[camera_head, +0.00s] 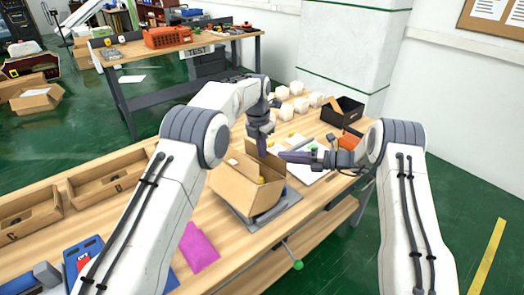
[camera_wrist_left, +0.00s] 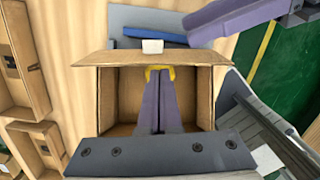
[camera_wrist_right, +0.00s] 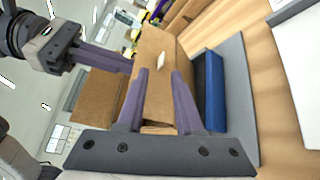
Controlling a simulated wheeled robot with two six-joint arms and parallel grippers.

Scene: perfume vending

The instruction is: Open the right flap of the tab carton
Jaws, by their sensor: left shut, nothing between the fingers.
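The brown tab carton (camera_head: 235,188) stands on a grey plate (camera_head: 285,208) at the table's front. In the left wrist view I look down into the open carton (camera_wrist_left: 108,100); a flap (camera_wrist_left: 110,58) with a white tab (camera_wrist_left: 152,46) stands out along its upper edge. My left gripper (camera_wrist_left: 160,84) is shut and empty, its fingers over the carton's opening, with a yellow thing (camera_wrist_left: 165,68) at their tips. My right gripper (camera_wrist_right: 158,74) is open, its fingers apart in front of a carton panel bearing the white tab (camera_wrist_right: 160,62). Contact with the panel is unclear.
A blue block (camera_wrist_right: 208,90) lies beside the carton on the plate. White sheets (camera_head: 305,172), a black bin (camera_head: 343,110) and several pale boxes (camera_head: 300,105) are further back.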

